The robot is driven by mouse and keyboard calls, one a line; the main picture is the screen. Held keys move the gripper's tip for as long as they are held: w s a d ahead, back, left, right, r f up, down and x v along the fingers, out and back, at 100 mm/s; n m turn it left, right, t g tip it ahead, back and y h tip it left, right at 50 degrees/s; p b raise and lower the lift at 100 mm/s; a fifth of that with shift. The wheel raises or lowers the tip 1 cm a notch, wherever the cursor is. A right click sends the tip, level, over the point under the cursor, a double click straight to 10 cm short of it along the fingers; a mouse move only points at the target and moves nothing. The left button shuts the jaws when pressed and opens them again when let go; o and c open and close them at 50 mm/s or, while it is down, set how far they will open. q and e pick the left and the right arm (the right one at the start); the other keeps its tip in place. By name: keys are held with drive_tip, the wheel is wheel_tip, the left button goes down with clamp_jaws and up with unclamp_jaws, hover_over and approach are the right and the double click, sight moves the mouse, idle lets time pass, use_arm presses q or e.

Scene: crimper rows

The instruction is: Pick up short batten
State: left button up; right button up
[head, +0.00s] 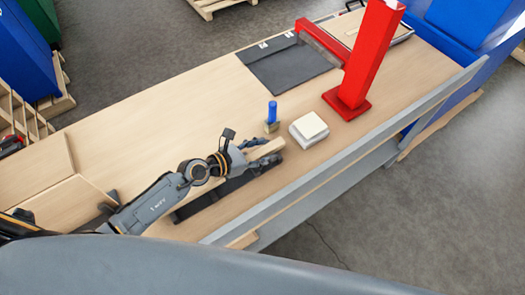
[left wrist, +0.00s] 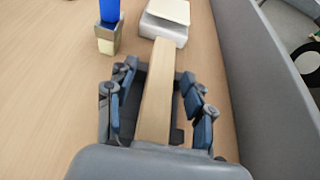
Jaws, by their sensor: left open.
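The short batten (head: 268,148) is a pale wooden bar near the middle of the workbench. In the left wrist view the batten (left wrist: 158,95) runs lengthwise between the fingers of my left gripper (left wrist: 157,92). These fingers are open, one on each side of it, with visible gaps to the wood. In the head view my left gripper (head: 258,152) reaches in over the batten and hides part of it. A dark holder (head: 228,188) lies beneath the gripper and batten. Whether the batten touches it is unclear. My right gripper does not show.
A blue-topped item in a small block (head: 271,113) and a white box (head: 308,130) stand just beyond the batten. A red post (head: 368,60) and a dark mat (head: 287,66) are farther back. A grey rail (head: 350,150) runs along the bench's right edge.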

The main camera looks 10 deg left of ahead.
use_arm(q)
drive_tip(key=shift+s, duration=0.1)
drive_tip(key=shift+c, duration=0.4)
clamp_jaws()
drive_tip(key=shift+r, duration=0.15)
